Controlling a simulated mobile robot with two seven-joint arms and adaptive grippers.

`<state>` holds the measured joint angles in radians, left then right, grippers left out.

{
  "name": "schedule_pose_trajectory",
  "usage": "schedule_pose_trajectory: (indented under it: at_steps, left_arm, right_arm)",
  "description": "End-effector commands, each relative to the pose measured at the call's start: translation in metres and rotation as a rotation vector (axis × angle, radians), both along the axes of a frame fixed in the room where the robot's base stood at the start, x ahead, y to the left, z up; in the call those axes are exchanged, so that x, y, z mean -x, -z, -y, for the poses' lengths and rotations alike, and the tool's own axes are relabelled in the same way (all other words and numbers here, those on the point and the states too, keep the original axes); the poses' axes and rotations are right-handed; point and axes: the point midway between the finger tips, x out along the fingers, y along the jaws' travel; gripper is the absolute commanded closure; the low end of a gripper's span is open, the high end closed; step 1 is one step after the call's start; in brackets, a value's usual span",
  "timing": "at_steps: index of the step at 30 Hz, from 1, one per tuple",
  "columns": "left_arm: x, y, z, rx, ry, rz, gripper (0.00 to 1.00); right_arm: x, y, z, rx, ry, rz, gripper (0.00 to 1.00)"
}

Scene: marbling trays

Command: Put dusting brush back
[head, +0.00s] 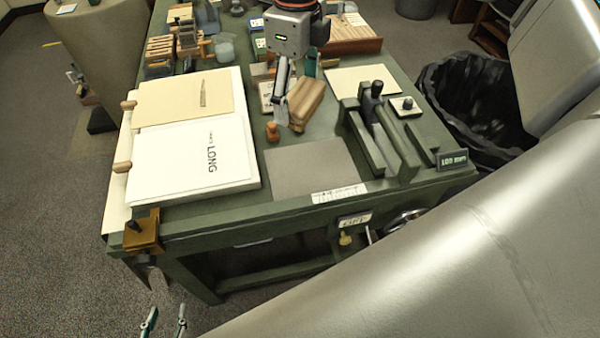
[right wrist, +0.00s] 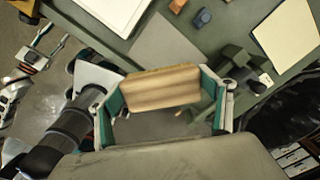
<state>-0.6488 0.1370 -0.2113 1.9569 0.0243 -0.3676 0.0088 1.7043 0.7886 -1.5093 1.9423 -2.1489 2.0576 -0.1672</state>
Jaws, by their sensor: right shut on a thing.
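A tan, wood-coloured block, which I take to be the dusting brush (head: 306,104), is held in my right gripper (head: 295,88) over the middle of the green table. In the right wrist view the brush (right wrist: 162,88) spans between the two teal-lined fingers of the gripper. It is tilted in the head view, and its bristles cannot be made out. My left gripper (head: 166,322) shows only its fingertips at the bottom edge of the head view. They stand apart with nothing between them, low and in front of the table.
A white board with sheets (head: 190,160) covers the table's left side. A bare grey mat (head: 312,170) lies at the front middle, with a small orange-brown piece (head: 272,131) behind it. A green fixture (head: 385,135) stands right. A black-lined bin (head: 470,100) is beyond.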

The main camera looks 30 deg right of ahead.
Motion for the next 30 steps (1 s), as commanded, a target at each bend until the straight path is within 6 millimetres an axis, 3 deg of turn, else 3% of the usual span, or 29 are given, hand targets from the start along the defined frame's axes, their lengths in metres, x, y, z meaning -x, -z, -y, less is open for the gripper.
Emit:
schedule_pose_trajectory:
  at_steps: [5, 8, 22, 30]
  left_arm:
    - [0.0, 0.002, 0.0, 0.001, 0.002, 0.003, 0.6]
    - [-0.001, 0.002, 0.001, 0.002, 0.001, 0.004, 0.6]
    - [0.002, 0.011, 0.0, -0.003, 0.004, -0.003, 0.6]
    - [0.002, 0.012, -0.001, -0.007, 0.004, -0.004, 0.6]
  right_arm:
    - [0.001, -0.002, -0.001, -0.003, 0.094, -0.004, 0.41]
    - [0.001, 0.009, -0.001, -0.003, 0.107, -0.008, 0.41]
    - [0.002, 0.121, -0.001, -0.003, 0.104, -0.009, 0.41]
    - [0.001, 0.151, -0.001, -0.003, 0.105, -0.004, 0.41]
